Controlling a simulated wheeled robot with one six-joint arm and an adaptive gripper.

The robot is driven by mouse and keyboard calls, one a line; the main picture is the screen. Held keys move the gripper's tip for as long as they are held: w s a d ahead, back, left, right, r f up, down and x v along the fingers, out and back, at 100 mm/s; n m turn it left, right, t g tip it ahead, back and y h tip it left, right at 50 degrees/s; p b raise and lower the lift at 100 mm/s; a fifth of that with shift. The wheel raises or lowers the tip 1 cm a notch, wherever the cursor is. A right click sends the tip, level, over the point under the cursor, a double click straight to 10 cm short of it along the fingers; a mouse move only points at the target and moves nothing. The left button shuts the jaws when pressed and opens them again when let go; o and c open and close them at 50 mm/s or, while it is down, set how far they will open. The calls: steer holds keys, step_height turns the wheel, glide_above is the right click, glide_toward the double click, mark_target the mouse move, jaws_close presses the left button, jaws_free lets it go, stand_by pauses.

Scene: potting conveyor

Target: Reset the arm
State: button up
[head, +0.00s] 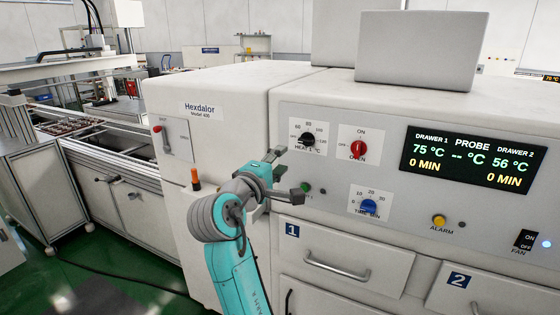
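My arm reaches up from the bottom middle of the head view. My gripper (291,172) is in front of the white oven's control panel (395,208), below the heat knob (306,139). Its two fingers are spread apart, and I see nothing between them. One finger points up towards the heat knob and the other lies near the green button (305,187). I cannot tell whether a finger touches the panel. My gripper and wrist hide part of the panel's left edge.
The panel has a red oven knob (358,150), a blue time knob (368,206), a yellow alarm button (439,221) and a lit display (473,160). Drawer 1 (345,262) and drawer 2 (490,290) look shut. A conveyor (110,142) stands left; green floor (125,275) lies in front.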

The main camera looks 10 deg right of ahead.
steer(key=shift+f, duration=0.1)
steer(key=s+d+f+y, duration=0.15)
steer(key=s+f, duration=0.25)
steer(key=f, duration=0.6)
steer(key=s+d+f+n+t+y, duration=0.1)
steer(key=s+f+y, duration=0.25)
steer(key=f, duration=0.75)
steer(key=s+d+f+y, duration=0.15)
steer(key=s+f, duration=0.35)
steer(key=f, duration=0.5)
steer(key=s+d+f+m+y, duration=0.15)
steer(key=s+f, duration=0.25)
steer(key=s, duration=0.5)
steer(key=s+f+m+y, duration=0.2)
steer(key=s+f, duration=0.1)
steer(key=s, duration=0.6)
steer(key=s+d+f+m+y, duration=0.1)
steer(key=s+f, duration=0.3)
steer(key=s, duration=0.6)
steer(key=s+r+m, duration=0.3)
steer(key=s, duration=0.5)
steer(key=s+d+r+m, duration=0.1)
steer(key=s+r+m, duration=0.3)
steer(key=s, duration=0.4)
steer(key=shift+s+d+r+g, duration=0.2)
steer(key=shift+s+d+g, duration=0.1)
steer(key=shift+s+g, duration=0.1)
steer(key=shift+m, duration=0.25)
